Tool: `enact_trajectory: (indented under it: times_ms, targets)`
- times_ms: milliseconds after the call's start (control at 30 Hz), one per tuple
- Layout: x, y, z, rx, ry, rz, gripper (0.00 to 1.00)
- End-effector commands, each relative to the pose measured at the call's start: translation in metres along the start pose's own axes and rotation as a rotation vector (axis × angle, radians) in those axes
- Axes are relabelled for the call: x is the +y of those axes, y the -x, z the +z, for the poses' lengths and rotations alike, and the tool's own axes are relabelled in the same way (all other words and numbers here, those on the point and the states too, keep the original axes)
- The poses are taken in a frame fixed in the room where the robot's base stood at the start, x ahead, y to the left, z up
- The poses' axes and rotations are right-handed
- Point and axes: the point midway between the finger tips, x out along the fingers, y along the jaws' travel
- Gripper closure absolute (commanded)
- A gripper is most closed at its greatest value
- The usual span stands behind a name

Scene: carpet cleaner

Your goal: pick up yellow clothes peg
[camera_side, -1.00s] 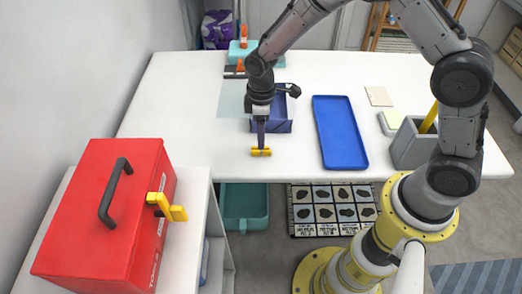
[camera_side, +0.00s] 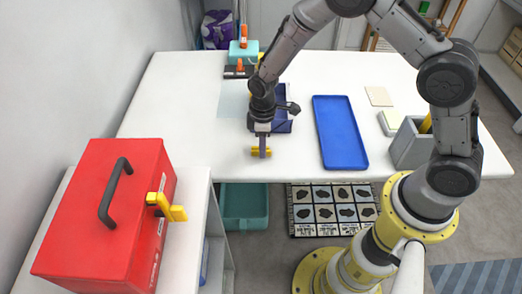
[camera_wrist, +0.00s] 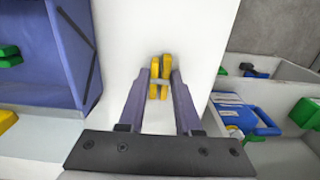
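The yellow clothes peg (camera_side: 268,152) lies near the front edge of the white table, in front of the blue bin. My gripper (camera_side: 262,155) points down over it, with yellow showing on both sides of the fingers. In the wrist view my gripper's two purple-grey fingers (camera_wrist: 163,76) are apart, with the peg (camera_wrist: 166,66) between them. Its two yellow arms run lengthwise along the gap. Any space between peg and fingers is too small to make out. The peg appears to rest on the table.
The dark blue bin (camera_side: 283,124) stands just behind my gripper. A flat blue tray (camera_side: 340,133) and a grey box (camera_side: 410,146) stand to the right. A red toolbox (camera_side: 105,215) with a yellow clip stands at the left. The table left of the peg is clear.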

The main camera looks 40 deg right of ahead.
Motion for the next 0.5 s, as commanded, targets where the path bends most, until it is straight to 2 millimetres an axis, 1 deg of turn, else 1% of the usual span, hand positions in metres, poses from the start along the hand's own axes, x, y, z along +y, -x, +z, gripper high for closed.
enact_trajectory:
  times_ms: [33,100,167,500]
  targets:
    - [0.0000,0.0002,-0.0001,0.000,0.000,0.000,0.78]
    - [0.0000,0.0002,0.0000,0.000,0.000,0.000,0.91]
    - [0.0000,0.0002,0.0000,0.000,0.000,0.000,1.00]
    - [0.0001,0.0006,-0.0001,0.000,0.000,0.000,1.00]
